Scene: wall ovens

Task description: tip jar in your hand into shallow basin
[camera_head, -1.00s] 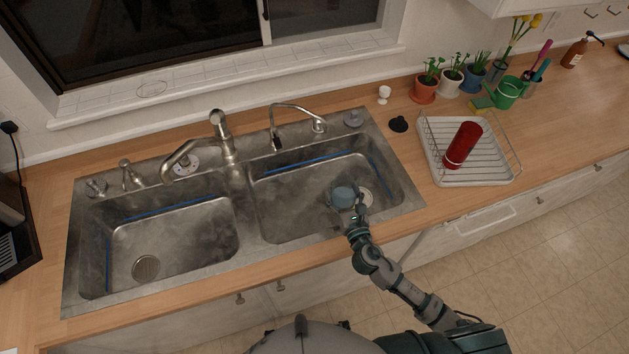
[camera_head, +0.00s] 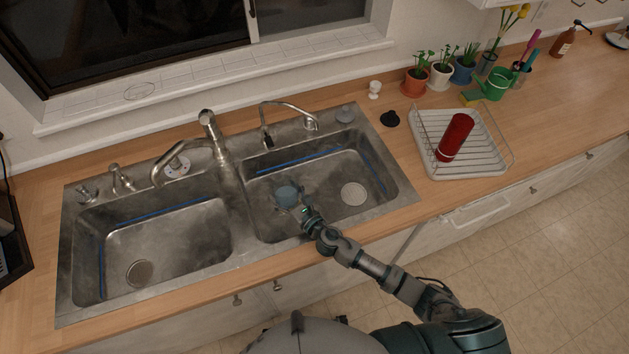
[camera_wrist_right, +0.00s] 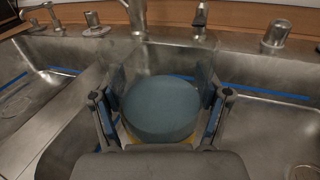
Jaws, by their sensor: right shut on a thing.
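My right gripper (camera_head: 297,209) is shut on a jar with a blue-grey round top or contents (camera_head: 287,195). The jar is over the right basin (camera_head: 325,215) of the double sink, toward its left side. In the right wrist view the jar (camera_wrist_right: 160,108) sits between the two fingers of the gripper (camera_wrist_right: 163,112), and its clear wall shows above the blue-grey disc. I cannot tell how high it is above the basin floor. The left basin (camera_head: 175,250) is empty. My left gripper is not in view.
A tall faucet (camera_head: 211,130) stands behind the divider, and a thinner curved faucet (camera_head: 285,105) behind the right basin. A white dish rack (camera_head: 480,165) holding a red bottle (camera_head: 455,137) stands right of the sink. Potted plants (camera_head: 440,72) line the back of the counter.

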